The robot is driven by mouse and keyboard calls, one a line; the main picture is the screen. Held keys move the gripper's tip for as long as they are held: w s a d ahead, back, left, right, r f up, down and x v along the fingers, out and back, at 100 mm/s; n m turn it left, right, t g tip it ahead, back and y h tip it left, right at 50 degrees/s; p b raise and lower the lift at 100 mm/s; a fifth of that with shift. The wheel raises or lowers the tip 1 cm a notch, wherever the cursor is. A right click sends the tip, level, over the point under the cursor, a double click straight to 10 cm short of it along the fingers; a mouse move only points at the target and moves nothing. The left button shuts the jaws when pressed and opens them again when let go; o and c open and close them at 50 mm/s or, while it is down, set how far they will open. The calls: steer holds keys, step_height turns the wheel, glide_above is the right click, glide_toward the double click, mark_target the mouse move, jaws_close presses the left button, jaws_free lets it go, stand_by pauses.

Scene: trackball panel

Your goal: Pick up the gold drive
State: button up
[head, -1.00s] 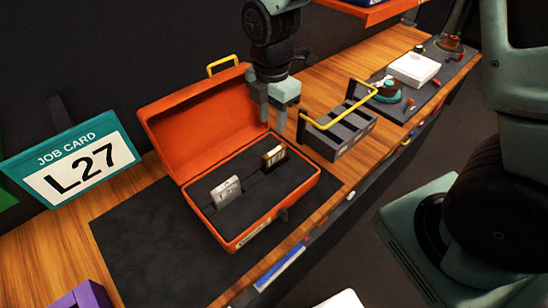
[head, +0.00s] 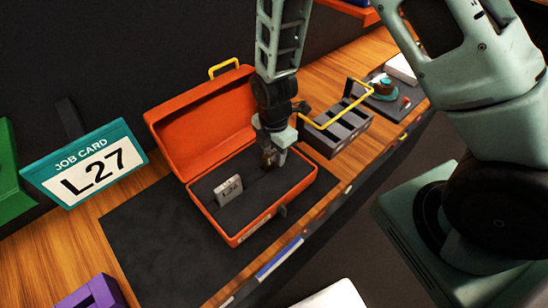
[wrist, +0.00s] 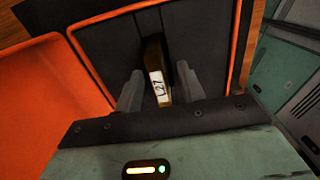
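The gold drive (wrist: 154,55) stands upright in the dark foam of the orange case (head: 240,236), with a white label reading L27 in the wrist view. My gripper (wrist: 158,90) is open, with one finger on each side of the drive and a gap showing on both sides. In the head view my gripper (head: 272,152) reaches down into the right part of the case and hides most of the gold drive. A silver drive (head: 229,190) stands in the left part of the foam.
The case's open lid (head: 200,115) rises behind the foam. A teal job card (head: 85,165) reading L27 stands at left. A grey rack (head: 338,135) with a yellow handle is close to the right of the case. A purple object (head: 92,293) sits at the front left.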

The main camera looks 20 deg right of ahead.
steer(key=shift+f, duration=0.3)
jaws_close()
steer(key=shift+r, duration=0.2)
